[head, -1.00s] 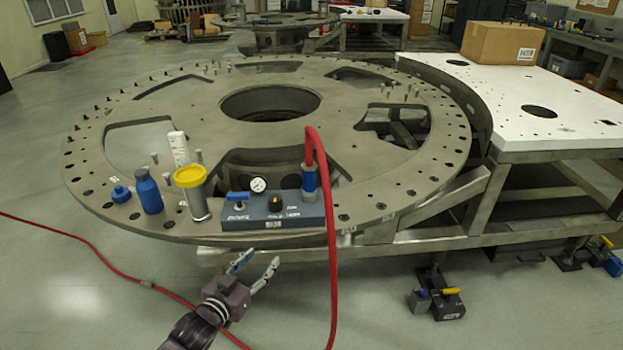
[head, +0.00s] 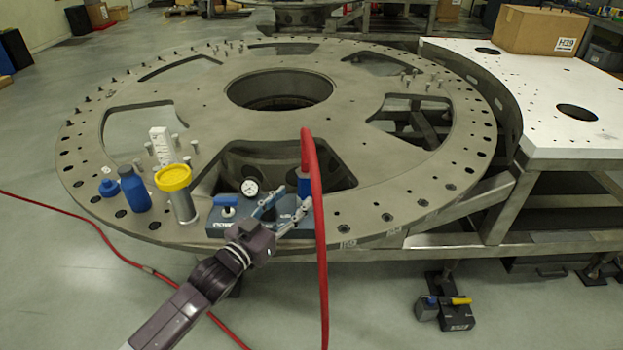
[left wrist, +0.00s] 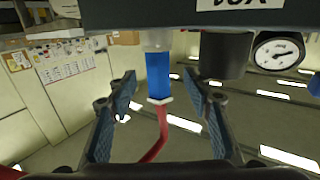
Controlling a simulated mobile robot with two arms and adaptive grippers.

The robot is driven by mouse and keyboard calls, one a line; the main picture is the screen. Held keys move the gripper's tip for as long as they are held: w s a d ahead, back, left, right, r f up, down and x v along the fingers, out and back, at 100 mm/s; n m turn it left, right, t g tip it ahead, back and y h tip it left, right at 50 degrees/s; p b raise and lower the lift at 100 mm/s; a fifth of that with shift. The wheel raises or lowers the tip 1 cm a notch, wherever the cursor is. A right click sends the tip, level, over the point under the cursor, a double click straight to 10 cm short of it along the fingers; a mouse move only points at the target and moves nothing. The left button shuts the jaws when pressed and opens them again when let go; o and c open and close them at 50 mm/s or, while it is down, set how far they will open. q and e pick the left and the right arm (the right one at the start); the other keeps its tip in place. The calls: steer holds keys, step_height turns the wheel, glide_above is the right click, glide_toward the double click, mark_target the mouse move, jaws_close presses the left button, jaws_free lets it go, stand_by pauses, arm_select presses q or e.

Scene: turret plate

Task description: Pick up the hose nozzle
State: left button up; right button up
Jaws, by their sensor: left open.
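The hose nozzle (head: 304,186) is a blue cylinder joined to a red hose (head: 316,235). It stands at the right end of a dark control box (head: 221,222) on the turret plate's front rim. My left gripper (head: 284,205) is open in front of the box, its fingers pointing at the nozzle and covering part of the box. In the left wrist view the nozzle (left wrist: 158,76) shows between the two spread fingers, ahead of them, with space on both sides. I see no contact. My right gripper is not in view.
The turret plate (head: 420,190) carries a yellow-capped jar (head: 174,178), a blue bottle (head: 134,190) and a white block (head: 161,146) left of the box. A pressure gauge (head: 250,187) rises behind my fingers. The red hose hangs over the front edge. A cardboard box (head: 540,30) sits at right.

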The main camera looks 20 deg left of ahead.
mark_target(301, 191)
arm_select(q)
steer(key=shift+w+d+r+p, duration=0.15)
steer(key=shift+w+d+p, duration=0.05)
steer(key=shift+w, duration=0.35)
steer(key=shift+w+d+r+p, duration=0.15)
steer(key=shift+w, duration=0.35)
steer(key=p+x, duration=0.1)
steer(key=x, duration=0.2)
steer(key=shift+w+d+f, duration=0.1)
steer(key=shift+w+d, duration=0.05)
steer(key=shift+w, duration=0.1)
steer(key=shift+w+d+f, duration=0.1)
steer(key=shift+w+d, duration=0.05)
steer(key=shift+w, duration=0.25)
steer(key=c, duration=1.2)
jaws_close()
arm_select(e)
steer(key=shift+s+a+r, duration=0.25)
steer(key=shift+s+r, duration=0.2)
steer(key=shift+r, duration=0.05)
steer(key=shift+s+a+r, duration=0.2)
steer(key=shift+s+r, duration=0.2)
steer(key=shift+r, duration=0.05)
